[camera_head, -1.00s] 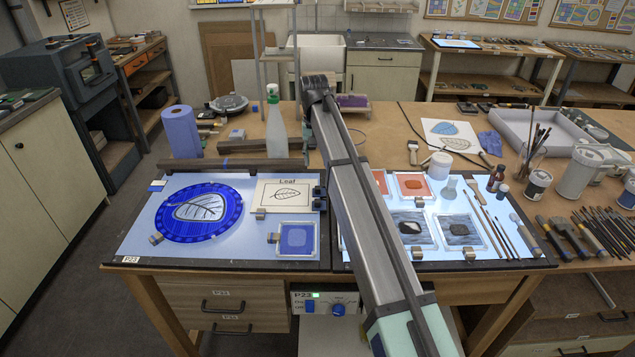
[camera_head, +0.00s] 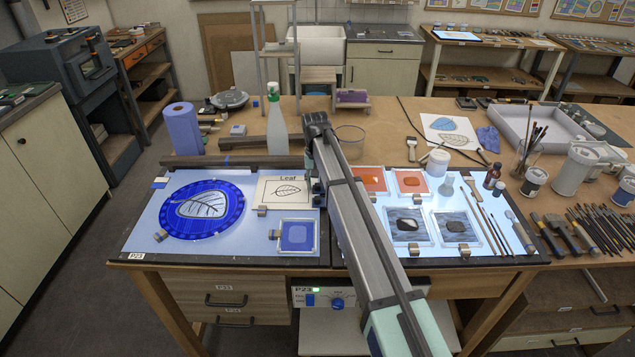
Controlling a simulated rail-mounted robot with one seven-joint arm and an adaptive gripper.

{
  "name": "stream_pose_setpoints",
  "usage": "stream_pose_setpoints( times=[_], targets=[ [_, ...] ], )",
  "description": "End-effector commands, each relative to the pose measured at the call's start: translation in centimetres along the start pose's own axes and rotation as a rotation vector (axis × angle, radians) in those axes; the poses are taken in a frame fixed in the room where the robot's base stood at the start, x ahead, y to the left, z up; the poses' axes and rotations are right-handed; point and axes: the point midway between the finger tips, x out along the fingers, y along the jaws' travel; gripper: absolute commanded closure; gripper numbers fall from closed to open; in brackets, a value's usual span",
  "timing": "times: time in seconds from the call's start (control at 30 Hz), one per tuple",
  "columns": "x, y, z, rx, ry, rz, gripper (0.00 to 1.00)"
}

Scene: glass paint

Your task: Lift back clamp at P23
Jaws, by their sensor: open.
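The light table marked P23 (camera_head: 135,256) holds a round blue glass disc (camera_head: 236,217) with a leaf shape, a Leaf sheet (camera_head: 300,198) and a framed blue tile (camera_head: 297,236). A small metal clamp (camera_head: 160,236) sits at the disc's front left edge. Another clamp (camera_head: 262,210) is at the Leaf sheet's lower edge, and one (camera_head: 275,234) is at the tile's left edge. I cannot tell which is the back clamp; it may be hidden. My gripper (camera_head: 315,190) is open beside the Leaf sheet's right edge, small and partly hidden by my arm.
A dark bar (camera_head: 235,161) lies along the panel's back edge, with a spray bottle (camera_head: 276,125) and blue paper roll (camera_head: 183,130) behind it. Orange and grey framed tiles, brushes and jars stand right of my arm. My arm crosses the table's middle.

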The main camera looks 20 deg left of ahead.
Motion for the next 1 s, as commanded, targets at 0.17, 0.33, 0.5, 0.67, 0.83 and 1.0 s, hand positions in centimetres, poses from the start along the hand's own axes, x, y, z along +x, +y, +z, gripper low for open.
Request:
stream_pose_setpoints(
  times=[0.17, 0.33, 0.5, 0.67, 0.83, 1.0],
  targets=[
    [0.0, 0.0, 0.0, 0.000, 0.000, 0.000, 1.00],
    [0.0, 0.0, 0.0, 0.000, 0.000, 0.000, 1.00],
    [0.0, 0.1, 0.0, 0.000, -0.001, -0.013, 1.00],
    [0.0, 0.3, 0.1, 0.001, -0.001, -0.060, 1.00],
    [-0.1, 0.7, 0.1, 0.002, -0.001, -0.157, 1.00],
    [-0.2, 1.3, 0.0, 0.003, 0.001, -0.297, 1.00]
  ],
)
